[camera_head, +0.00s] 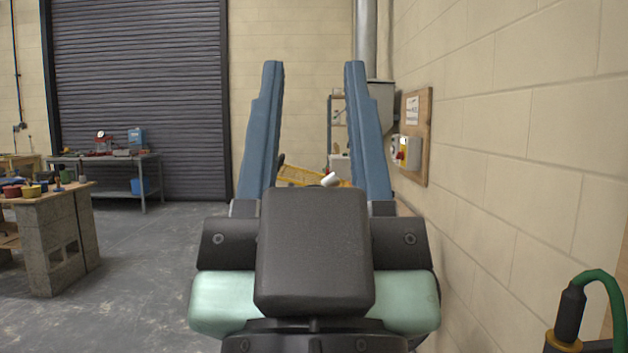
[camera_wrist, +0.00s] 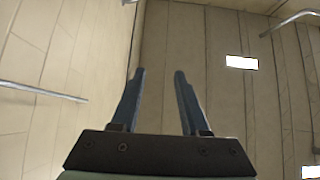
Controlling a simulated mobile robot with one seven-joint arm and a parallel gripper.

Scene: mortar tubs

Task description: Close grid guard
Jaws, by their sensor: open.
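My gripper (camera_head: 313,68) points upward in front of the head camera, its two blue fingers apart with nothing between them. It also shows open and empty in the wrist view (camera_wrist: 160,72). A yellow part (camera_head: 297,174), which may be the grid guard, shows low between the fingers, farther off than the gripper. It looks slanted. Most of it is hidden behind my gripper, so I cannot tell how far open it stands. The wrist view shows only walls, pipes and bright panels, no guard.
A block wall runs close along the right, with a switch box (camera_head: 407,152) on a wooden board (camera_head: 425,110). A green cable (camera_head: 600,280) is at the lower right. A workbench on blocks (camera_head: 62,245) stands left. Grey floor (camera_head: 150,270) between is clear.

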